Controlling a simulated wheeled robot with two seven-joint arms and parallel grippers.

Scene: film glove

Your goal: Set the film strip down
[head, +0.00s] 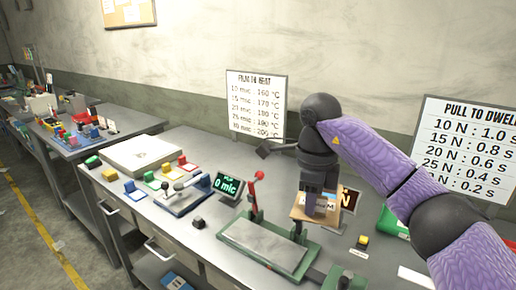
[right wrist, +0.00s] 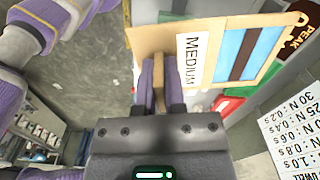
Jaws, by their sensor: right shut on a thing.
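My right gripper (head: 320,203) reaches down over the workbench at centre right in the head view. In the right wrist view its purple-sided fingers (right wrist: 160,80) are closed on a narrow tan tab. The tab appears to belong to the film strip (right wrist: 238,55), a tan-framed card with a MEDIUM label, a blue area and a dark bar. In the head view the film strip (head: 302,214) shows partly under the fingers, behind the green press. I cannot tell whether it touches the bench. My left gripper is not in view.
A green press (head: 270,247) with a red-knobbed lever stands in front. Left of it are a gauge reading 0 mic (head: 227,184) and several coloured blocks. A yellow block (head: 362,240) lies to the right. Signs (head: 256,103) stand behind the bench.

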